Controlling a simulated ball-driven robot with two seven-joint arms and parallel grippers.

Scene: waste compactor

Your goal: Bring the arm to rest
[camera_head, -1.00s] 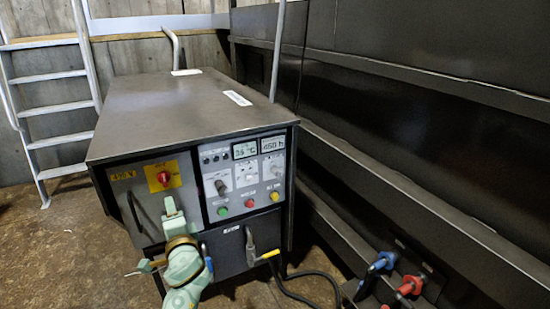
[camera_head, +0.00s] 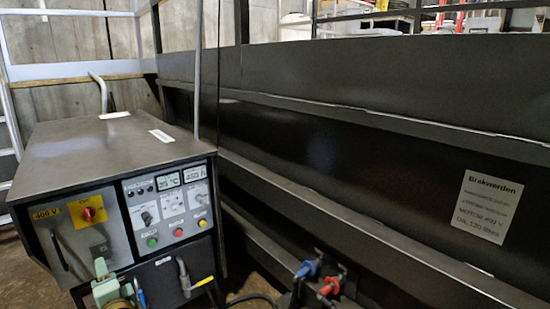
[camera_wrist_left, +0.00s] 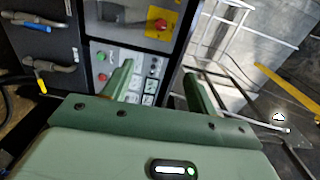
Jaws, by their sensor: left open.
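My left gripper (camera_head: 106,287) is pale green and shows at the bottom left of the head view, in front of the lower front of the control cabinet (camera_head: 85,160). Most of my left arm is below the frame. In the left wrist view, my left gripper's two green fingers (camera_wrist_left: 158,85) stand apart with nothing between them. Beyond them is the cabinet front with its red rotary switch (camera_wrist_left: 160,24) on a yellow plate. A gap to the panel seems to remain, but its size is hard to tell. My right gripper is in neither view.
The cabinet's front has buttons, displays, a yellow-tipped lever (camera_head: 190,283) and a blue-tipped handle (camera_wrist_left: 33,25). Blue (camera_head: 306,268) and red (camera_head: 329,286) couplings stand at the bottom, beside the long dark ribbed wall (camera_head: 330,140). A ladder (camera_head: 8,100) is at the far left.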

